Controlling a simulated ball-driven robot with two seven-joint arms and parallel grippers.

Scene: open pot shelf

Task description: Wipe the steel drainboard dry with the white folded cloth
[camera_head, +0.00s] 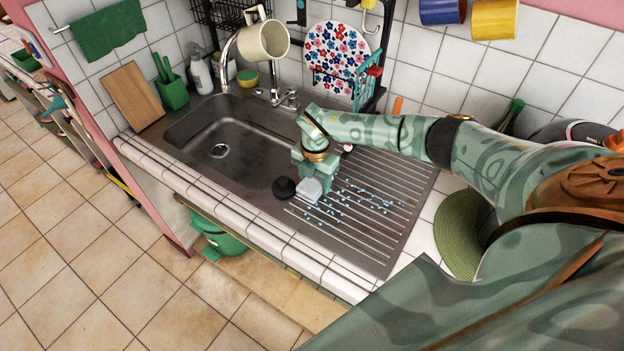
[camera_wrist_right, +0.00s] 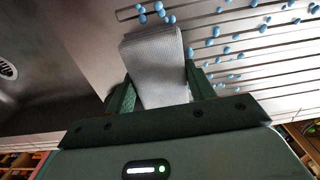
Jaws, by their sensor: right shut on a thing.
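The steel drainboard (camera_head: 395,225) lies to the right of the sink basin, with ridges running along it. Many blue water drops (camera_head: 372,201) are scattered over its left and middle part. My right gripper (camera_head: 310,182) is shut on the white folded cloth (camera_head: 309,192) at the drainboard's left end, close to the basin. In the right wrist view the cloth (camera_wrist_right: 155,65) sticks out from between the fingers, with drops (camera_wrist_right: 225,50) ahead of it and to its right. I cannot tell whether the cloth touches the steel. My left gripper is not in view.
A round black thing (camera_head: 284,188) sits just left of the cloth. The empty sink basin (camera_head: 225,145) is farther left. A dish rack with a flowered plate (camera_head: 338,52) stands behind. A green round mat (camera_head: 460,235) lies to the right. The tiled counter edge (camera_head: 250,225) runs along the front.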

